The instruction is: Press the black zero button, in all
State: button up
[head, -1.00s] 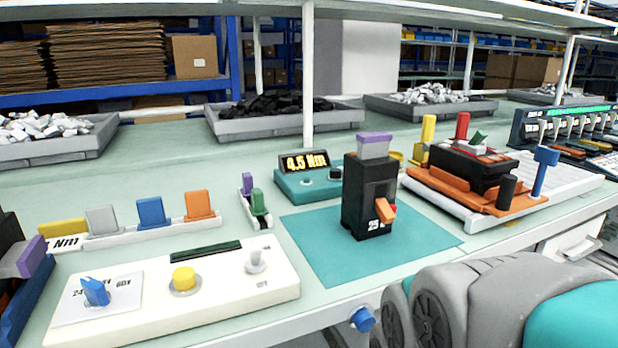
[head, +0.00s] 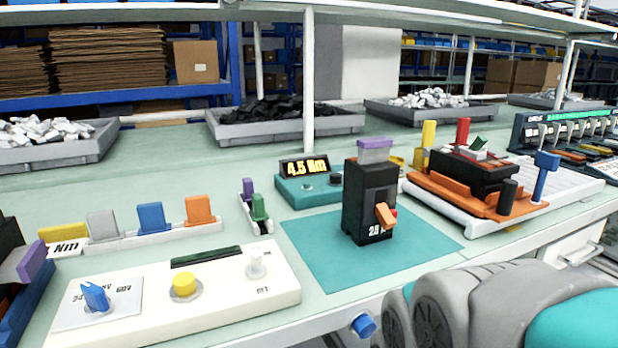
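A teal meter box (head: 305,192) stands at the back of the teal mat, behind and left of the black breaker. Its dark display (head: 304,167) reads "4.5 Nm" in yellow digits. A small black button (head: 335,180) sits on the right of the box's sloped front, with a light knob (head: 307,184) to its left. The black breaker (head: 369,205) stands upright on the mat, with an orange lever at its front and a purple block on top. My gripper is not in view; only grey and teal parts of my arm show at the lower right.
A white panel (head: 215,297) with a blue knob, yellow button and grey toggle lies front left. An orange fixture (head: 470,190) with upright handles stands right of the breaker. A narrow tray (head: 258,215) with purple and green pieces is left of the mat (head: 320,262).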

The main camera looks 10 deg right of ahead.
aim_at(335, 176)
jog(key=z, duration=1.85)
jog(key=k+j, duration=0.25)
jog(key=k, duration=0.2)
jog(key=k+j, duration=0.2)
jog(key=k, duration=0.3)
jog(key=k+j, duration=0.25)
jog(key=k, duration=0.2)
